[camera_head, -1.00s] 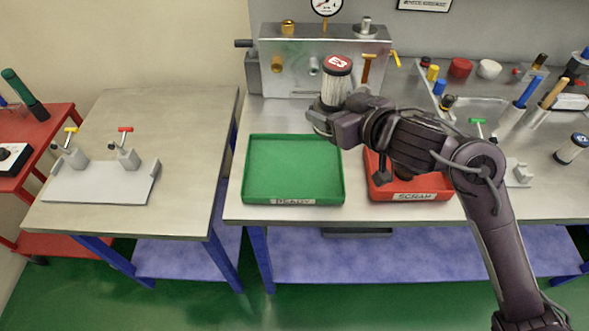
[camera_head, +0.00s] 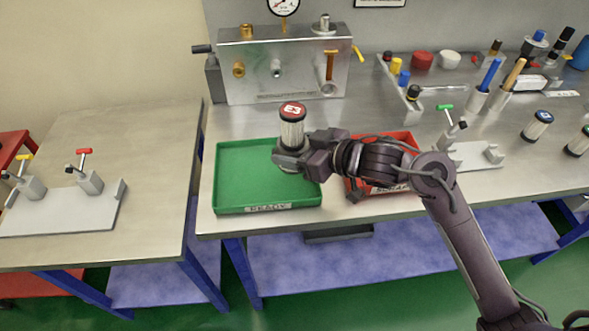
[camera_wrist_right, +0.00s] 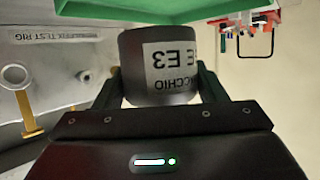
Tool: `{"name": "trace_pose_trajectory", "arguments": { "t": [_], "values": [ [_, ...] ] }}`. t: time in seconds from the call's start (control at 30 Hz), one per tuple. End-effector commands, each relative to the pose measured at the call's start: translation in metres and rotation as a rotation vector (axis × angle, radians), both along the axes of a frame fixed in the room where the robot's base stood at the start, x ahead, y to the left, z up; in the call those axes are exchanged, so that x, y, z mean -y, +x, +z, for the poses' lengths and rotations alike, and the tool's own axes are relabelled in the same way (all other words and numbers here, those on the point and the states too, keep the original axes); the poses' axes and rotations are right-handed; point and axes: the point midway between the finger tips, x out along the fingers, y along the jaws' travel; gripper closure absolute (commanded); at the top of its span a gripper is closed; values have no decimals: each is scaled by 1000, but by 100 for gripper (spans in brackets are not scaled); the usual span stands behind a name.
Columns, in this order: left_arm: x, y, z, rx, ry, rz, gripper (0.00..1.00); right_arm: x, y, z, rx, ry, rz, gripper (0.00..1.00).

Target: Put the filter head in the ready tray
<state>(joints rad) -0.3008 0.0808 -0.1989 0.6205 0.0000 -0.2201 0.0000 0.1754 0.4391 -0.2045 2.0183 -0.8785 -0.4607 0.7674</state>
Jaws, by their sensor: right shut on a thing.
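The filter head (camera_head: 292,122) is a clear-bodied cylinder with a dark cap, a red top label and a grey lower part. My right gripper (camera_head: 290,158) is shut on its lower part and holds it upright over the right part of the green ready tray (camera_head: 232,200). I cannot tell from the head view how far it is above the tray floor. In the right wrist view the filter head (camera_wrist_right: 160,65) sits between both fingers, its label reading E3, with a green tray edge (camera_wrist_right: 130,12) close by. My left gripper is out of view.
The red scrap tray (camera_head: 408,138) stands right of the ready tray, partly behind my right arm. A metal test rig (camera_head: 285,70) with a gauge stands behind. More filter heads (camera_head: 537,125) stand at the right. A side table with clamps (camera_head: 90,180) is at the left.

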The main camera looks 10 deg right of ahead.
Motion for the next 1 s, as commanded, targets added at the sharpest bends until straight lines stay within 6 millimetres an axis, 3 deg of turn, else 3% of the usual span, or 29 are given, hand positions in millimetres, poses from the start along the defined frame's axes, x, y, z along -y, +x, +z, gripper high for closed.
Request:
{"name": "trace_pose_trajectory", "arguments": {
  "t": [0.5,0.93,0.97,1.0],
  "values": [
    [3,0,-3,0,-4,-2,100,0,0,-60,2,3,-1,71],
    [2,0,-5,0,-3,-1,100,0,0,-66,3,1,-1,71],
    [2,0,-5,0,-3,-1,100,0,0,-67,2,0,-1,33],
    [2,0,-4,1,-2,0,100,0,0,-66,2,0,-1,28]
  ]
}}
